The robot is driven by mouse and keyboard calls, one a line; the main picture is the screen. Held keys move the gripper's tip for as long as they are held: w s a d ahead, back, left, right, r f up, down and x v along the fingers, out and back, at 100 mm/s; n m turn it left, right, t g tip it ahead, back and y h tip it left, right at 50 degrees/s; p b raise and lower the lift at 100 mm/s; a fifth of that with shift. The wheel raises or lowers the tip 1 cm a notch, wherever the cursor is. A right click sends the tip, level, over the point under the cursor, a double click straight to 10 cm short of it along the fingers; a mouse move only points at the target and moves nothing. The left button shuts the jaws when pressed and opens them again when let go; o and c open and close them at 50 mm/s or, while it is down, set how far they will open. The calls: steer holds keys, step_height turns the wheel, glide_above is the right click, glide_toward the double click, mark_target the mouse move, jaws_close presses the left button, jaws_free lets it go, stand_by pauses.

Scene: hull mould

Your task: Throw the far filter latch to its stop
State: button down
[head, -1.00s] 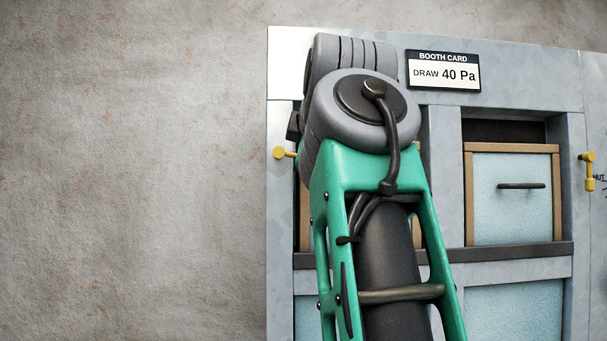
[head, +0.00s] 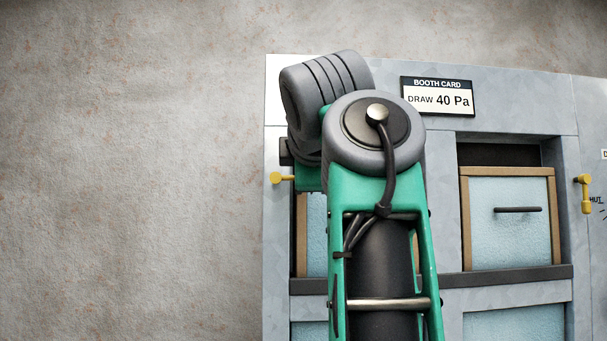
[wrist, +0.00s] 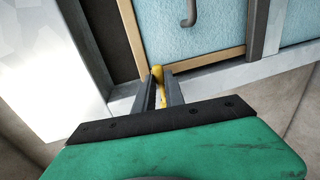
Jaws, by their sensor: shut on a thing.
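The left yellow latch (head: 276,178) is on the cabinet's left edge in the head view. Its lever runs about level to the right, and its far end goes behind my arm. In the wrist view, the yellow lever (wrist: 158,76) lies between the two dark fingers of my gripper (wrist: 158,88), which are shut on it beside the wooden frame of a filter (wrist: 180,57). My arm hides the fingers in the head view.
The right filter (head: 507,235) has a pale blue face, a wooden frame and a dark handle. A dark rail (head: 510,276) runs below it. A booth card (head: 438,97) reads "DRAW 40 Pa". Bare wall (head: 130,180) fills the left.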

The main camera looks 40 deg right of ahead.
steer(key=shift+r, duration=0.1)
steer(key=c, duration=1.4)
jaws_free()
steer(key=v, duration=0.8)
steer(key=shift+p, duration=0.3)
steer(key=shift+w, duration=0.1)
